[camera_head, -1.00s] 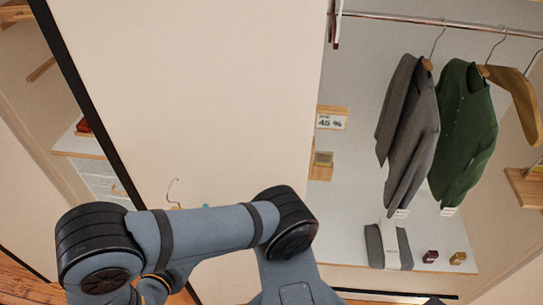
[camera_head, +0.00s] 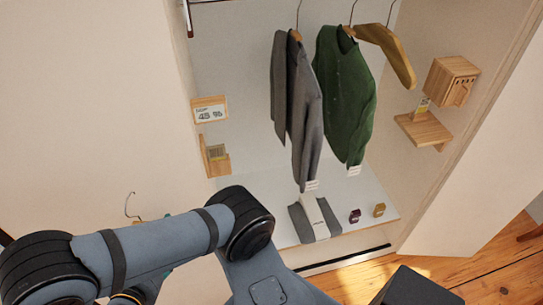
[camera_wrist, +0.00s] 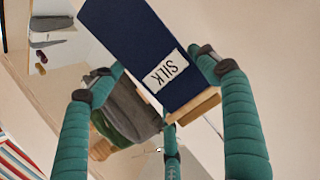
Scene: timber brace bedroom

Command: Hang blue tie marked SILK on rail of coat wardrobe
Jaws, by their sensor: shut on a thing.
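In the wrist view, the dark blue tie (camera_wrist: 140,42) bears a white label reading SILK, which appears upside down. It hangs with a wooden hanger (camera_wrist: 198,107), held among the teal fingers of my gripper (camera_wrist: 155,78). In the head view my arm hides most of the gripper; the hanger's wire hook (camera_head: 130,206) shows above the arm, in front of the pale panel left of the wardrobe. The coat wardrobe (camera_head: 240,70) stands open to the right. Only a short piece of its rail (camera_head: 215,1) shows at the top edge. The hook is apart from the rail.
A grey jacket (camera_head: 297,110), a green cardigan (camera_head: 345,95) and a bare wooden hanger (camera_head: 390,52) hang in the wardrobe. A 45 % sign (camera_head: 210,112) is on the left wall, a birdhouse-like box (camera_head: 452,80) on the right. A folded grey garment (camera_head: 315,220) lies below.

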